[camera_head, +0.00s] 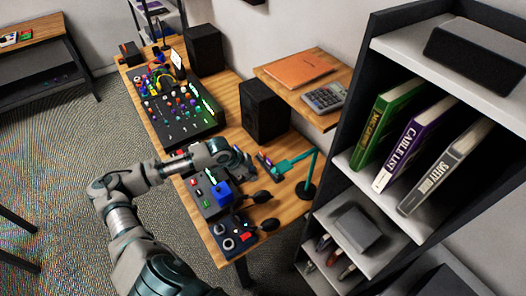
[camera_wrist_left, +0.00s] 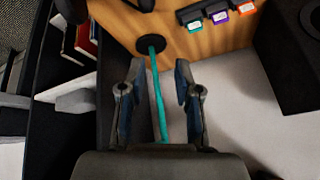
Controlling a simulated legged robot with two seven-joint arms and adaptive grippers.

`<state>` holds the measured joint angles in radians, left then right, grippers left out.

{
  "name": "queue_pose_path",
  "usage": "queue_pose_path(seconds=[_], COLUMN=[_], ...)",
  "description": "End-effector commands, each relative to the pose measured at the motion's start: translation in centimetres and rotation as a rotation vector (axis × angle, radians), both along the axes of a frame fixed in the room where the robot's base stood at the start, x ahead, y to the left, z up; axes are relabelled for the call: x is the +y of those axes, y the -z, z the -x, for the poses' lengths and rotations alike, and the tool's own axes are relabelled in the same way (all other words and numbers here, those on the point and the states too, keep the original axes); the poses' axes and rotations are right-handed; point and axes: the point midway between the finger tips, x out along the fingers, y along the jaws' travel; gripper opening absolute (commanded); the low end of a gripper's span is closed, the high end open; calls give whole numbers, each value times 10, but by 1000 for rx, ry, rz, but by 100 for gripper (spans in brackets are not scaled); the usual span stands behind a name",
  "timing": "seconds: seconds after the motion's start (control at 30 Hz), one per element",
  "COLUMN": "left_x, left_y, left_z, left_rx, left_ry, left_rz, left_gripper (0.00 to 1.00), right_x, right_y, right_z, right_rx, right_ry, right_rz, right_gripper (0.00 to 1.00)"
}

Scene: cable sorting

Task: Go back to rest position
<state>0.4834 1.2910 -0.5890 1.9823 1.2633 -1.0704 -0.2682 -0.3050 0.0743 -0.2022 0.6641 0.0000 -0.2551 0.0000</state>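My left gripper (camera_head: 240,160) is over the wooden desk in the head view, at the end of the arm that comes in from lower left. In the left wrist view its two fingers (camera_wrist_left: 160,100) are spread apart, with nothing clearly held. A teal stand (camera_head: 308,172) with a black round base is to the right of the gripper in the head view. In the left wrist view its teal pole (camera_wrist_left: 156,80) shows in the gap between the fingers; I cannot tell the distance in depth. My right gripper is not in view.
The desk holds a mixing console (camera_head: 180,110), black speakers (camera_head: 262,108), a small box with a blue block (camera_head: 222,192) and a raised shelf with a calculator (camera_head: 324,97). A dark bookshelf (camera_head: 345,120) stands at right. Open carpet (camera_head: 60,150) lies at left.

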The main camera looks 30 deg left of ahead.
Motion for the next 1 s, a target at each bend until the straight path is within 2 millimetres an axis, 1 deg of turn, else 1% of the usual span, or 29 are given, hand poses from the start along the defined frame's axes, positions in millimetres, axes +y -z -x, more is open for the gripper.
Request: queue_pose_path(seconds=[0.17, 0.23, 0.27, 0.33, 0.37, 0.47, 0.5, 0.53, 0.6, 0.67, 0.73, 0.8, 0.87, 1.0], left_x=[4, 2, -2, -18, -29, -80, -105, -121, -153, -171, -183, -188, -188, -180], left_y=[2, 6, 9, 24, 34, 74, 91, 101, 119, 128, 136, 140, 144, 150], left_z=[0, 1, 3, 9, 13, 38, 53, 64, 90, 110, 130, 148, 162, 193], left_rx=[0, 4, 7, 22, 29, 56, 64, 68, 71, 76, 86, 99, 114, 154], left_ry=[0, 5, 10, 32, 45, 89, 97, 93, 57, 2, -74, -153, -222, -380], left_rz=[5, 7, 8, 11, 15, 30, 42, 51, 71, 82, 92, 96, 97, 87], left_gripper=[33, 33, 33, 33, 33, 33, 33, 33, 33, 33, 33, 33, 33, 33], right_x=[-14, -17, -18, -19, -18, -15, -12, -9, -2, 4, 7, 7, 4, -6], right_y=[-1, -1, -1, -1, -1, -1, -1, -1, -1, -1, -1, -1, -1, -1], right_z=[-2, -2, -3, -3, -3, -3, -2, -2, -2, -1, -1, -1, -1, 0], right_rx=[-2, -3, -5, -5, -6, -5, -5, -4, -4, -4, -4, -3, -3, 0], right_ry=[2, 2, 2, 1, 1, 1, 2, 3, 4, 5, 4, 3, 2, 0], right_rz=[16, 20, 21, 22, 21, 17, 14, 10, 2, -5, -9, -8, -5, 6], right_gripper=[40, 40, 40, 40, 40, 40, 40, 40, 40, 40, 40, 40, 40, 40])
